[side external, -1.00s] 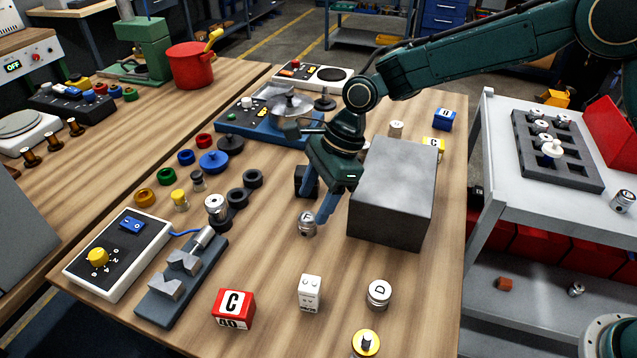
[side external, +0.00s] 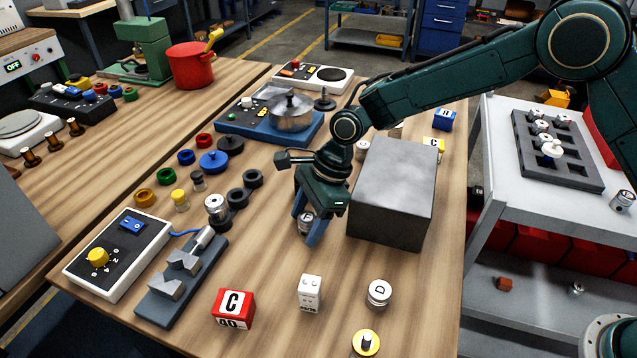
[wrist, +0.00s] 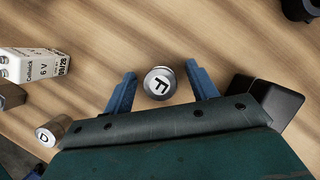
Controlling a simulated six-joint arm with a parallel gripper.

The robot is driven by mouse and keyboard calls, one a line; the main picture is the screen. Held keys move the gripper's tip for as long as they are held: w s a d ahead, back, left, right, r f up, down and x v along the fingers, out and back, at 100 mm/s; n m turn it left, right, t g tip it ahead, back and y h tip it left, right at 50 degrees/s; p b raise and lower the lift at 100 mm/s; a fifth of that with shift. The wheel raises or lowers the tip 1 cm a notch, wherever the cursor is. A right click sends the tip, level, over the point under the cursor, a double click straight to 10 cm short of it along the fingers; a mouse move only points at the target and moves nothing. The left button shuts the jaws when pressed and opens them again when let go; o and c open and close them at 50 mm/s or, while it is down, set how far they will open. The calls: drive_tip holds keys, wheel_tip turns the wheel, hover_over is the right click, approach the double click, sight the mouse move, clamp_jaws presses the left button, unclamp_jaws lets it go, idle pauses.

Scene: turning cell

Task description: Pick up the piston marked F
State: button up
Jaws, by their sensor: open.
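The piston marked F (wrist: 160,82) is a silver cylinder standing on the wooden table, its lettered top facing up in the wrist view. In the side view the piston (side external: 305,222) shows partly between my gripper's fingers, beside the big grey block. My gripper (wrist: 163,85) is open, with one blue finger on each side of the piston and small gaps between. In the side view my gripper (side external: 306,228) is low over the piston. A similar piston marked D (side external: 379,293) stands toward the front right; it also shows in the wrist view (wrist: 44,136).
The grey block (side external: 393,195) stands close on the right of my gripper. A black block (wrist: 265,101) sits near one finger in the wrist view. Clear table lies between piston and battery.

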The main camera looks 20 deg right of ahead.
sight(307, 218)
drive_tip(key=shift+c, duration=0.2)
drive_tip(key=c, duration=1.1)
drive_tip(key=shift+r, duration=0.15)
wheel_tip(307, 218, up, 10)
drive_tip(key=shift+f, duration=0.1)
idle(0.3)
